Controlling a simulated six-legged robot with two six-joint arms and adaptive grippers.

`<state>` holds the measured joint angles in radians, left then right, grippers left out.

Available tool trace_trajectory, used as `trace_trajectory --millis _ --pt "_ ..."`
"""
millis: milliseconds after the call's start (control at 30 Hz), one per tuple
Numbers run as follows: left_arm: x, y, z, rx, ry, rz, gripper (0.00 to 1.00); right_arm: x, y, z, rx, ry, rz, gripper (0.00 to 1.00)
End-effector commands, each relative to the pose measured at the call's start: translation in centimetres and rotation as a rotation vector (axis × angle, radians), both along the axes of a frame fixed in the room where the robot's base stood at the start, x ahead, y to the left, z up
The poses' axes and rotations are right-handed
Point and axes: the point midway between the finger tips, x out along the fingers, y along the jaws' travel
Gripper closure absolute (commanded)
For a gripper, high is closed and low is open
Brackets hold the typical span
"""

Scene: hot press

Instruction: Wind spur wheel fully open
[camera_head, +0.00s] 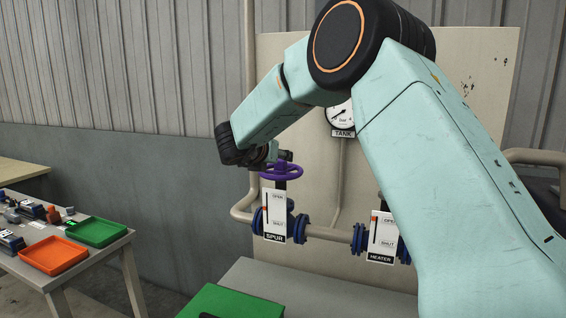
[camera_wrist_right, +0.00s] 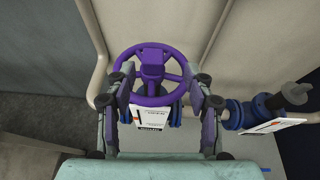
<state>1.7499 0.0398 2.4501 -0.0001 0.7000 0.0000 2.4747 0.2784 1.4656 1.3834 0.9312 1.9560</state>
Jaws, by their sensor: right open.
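The purple spur wheel (camera_head: 281,171) sits on a valve above the white plate marked SPUR (camera_head: 275,217), which reads OPEN at the top and SHUT lower down. A slim orange-and-dark indicator shows at the plate's left side, too small to read exactly. My right arm reaches over to it, and the right gripper (camera_head: 272,154) is at the wheel, partly hidden by the wrist. In the right wrist view the wheel (camera_wrist_right: 151,72) lies between the spread fingers of the right gripper (camera_wrist_right: 160,88), which are open on either side. Contact cannot be told. My left gripper is out of view.
The HEATER plate (camera_head: 381,237) and its valve stand to the right on the same pipe. A gauge marked TANK (camera_head: 342,118) is above, partly behind my arm. A side table at left holds a green tray (camera_head: 96,232) and an orange tray (camera_head: 54,256). A green box (camera_head: 232,302) stands below.

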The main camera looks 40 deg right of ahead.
Motion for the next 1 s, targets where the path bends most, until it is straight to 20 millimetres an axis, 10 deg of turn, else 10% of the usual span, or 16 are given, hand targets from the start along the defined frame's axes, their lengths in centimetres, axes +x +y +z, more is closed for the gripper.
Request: trace_trajectory --millis 1000 --pt "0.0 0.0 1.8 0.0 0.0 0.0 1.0 3.8 -6.0 -3.3 0.038 -0.035 -0.005 0.47"
